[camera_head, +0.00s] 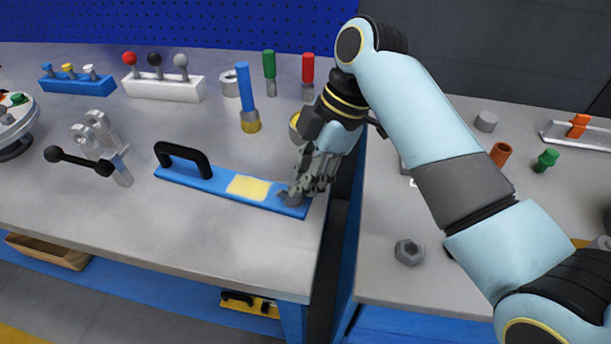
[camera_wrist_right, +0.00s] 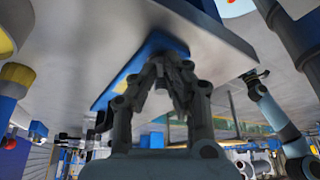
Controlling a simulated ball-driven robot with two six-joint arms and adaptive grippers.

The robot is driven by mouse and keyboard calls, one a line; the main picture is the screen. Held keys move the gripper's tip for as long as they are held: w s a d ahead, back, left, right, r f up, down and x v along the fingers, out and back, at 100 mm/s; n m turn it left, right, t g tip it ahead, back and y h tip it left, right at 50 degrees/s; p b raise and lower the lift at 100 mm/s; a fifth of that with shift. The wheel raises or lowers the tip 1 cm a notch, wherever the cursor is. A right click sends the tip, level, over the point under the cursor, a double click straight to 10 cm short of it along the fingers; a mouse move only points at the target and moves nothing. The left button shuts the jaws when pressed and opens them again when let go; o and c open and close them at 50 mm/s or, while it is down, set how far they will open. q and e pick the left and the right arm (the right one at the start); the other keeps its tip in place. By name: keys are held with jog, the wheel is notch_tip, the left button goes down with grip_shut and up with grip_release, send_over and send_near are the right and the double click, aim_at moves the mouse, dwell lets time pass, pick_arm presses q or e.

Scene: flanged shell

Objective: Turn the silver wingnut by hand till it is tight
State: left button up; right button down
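The silver wingnut (camera_head: 289,198) appears as a small grey shape on the right end of a blue plate (camera_head: 215,184) with a black handle and a pale yellow patch. My right gripper (camera_head: 306,188) points down right beside it at that end and partly covers it. In the right wrist view, the fingers of my right gripper (camera_wrist_right: 168,82) come close together at the end of the blue plate (camera_wrist_right: 150,48). The wingnut is hidden there, so I cannot tell whether they grip it. A light-blue arm (camera_wrist_right: 275,115) of mine, seemingly the left, shows there; its finger state is unclear.
A blue-handled tool (camera_head: 247,95) stands behind the plate, with green (camera_head: 269,68) and red (camera_head: 307,72) handled ones farther back. A toggle clamp (camera_head: 100,145) is on the left. A dark gap (camera_head: 340,220) separates the two benches. A hex nut (camera_head: 409,251) lies on the right bench.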

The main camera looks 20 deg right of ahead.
jog(key=shift+f, duration=0.1)
jog(key=shift+s+m+p, duration=0.15)
jog(key=shift+m+p, duration=0.15)
jog(key=shift+p, duration=0.3)
jog(key=m+p, duration=0.2)
jog(key=p, duration=0.1)
jog(key=m+t+p, duration=0.1)
jog(key=p, duration=0.2)
jog(key=shift+s+a+r+m+t, duration=0.1)
jog(key=shift+s+r+m+t, duration=0.1)
jog(key=shift+s+m+t, duration=0.15)
jog(key=shift+s+a+f+m+t+h+p, duration=0.1)
jog(key=shift+m+t+h+p, duration=0.1)
jog(key=shift+m+p, duration=0.4)
jog(key=shift+f+m+t+h+p, duration=0.1)
jog(key=shift+m+h+p, duration=0.1)
jog(key=shift+m+p, duration=0.3)
jog(key=c, duration=1.5)
grip_release()
jog(key=shift+o, duration=0.2)
